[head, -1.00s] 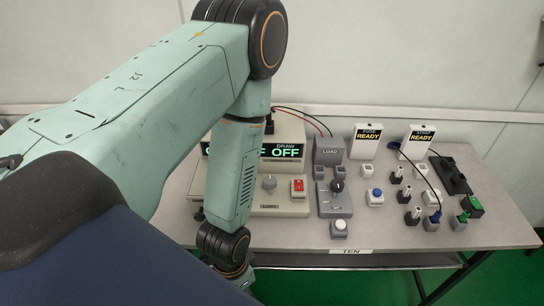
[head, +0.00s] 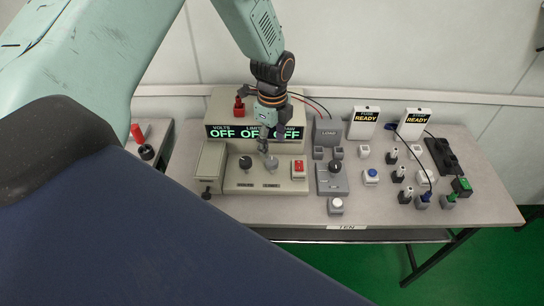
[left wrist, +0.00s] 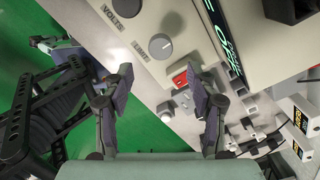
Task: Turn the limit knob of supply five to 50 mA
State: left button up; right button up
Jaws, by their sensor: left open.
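The power supply (head: 222,160) stands on the table, with green displays above its panel for volts, limit and draw, all reading OFF. Its limit knob (head: 271,166) is grey and round, to the right of a dark volts knob (head: 246,163). In the left wrist view the limit knob (left wrist: 160,46) and volts knob (left wrist: 127,7) show beside their labels. No number five is readable on the supply.
A red switch (head: 298,168) sits right of the limit knob. The grey load unit (head: 330,176), fuse box (head: 363,122) and strap box (head: 412,123) stand further right, with several small parts. The table edge label (head: 346,228) reads TEN.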

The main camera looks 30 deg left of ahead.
aim_at(272, 161)
pick_arm(q)
jog(key=f, duration=0.5)
jog(key=shift+w+a+f, duration=0.15)
jog(key=shift+a+f, duration=0.05)
jog(key=shift+f, duration=0.5)
jog(key=shift+d+f, duration=0.15)
jog(key=shift+d, duration=0.05)
jog(key=shift+a+f, duration=0.1)
jog(key=shift+a, duration=0.05)
jog(key=shift+c, duration=1.1)
jog(key=c, duration=0.9)
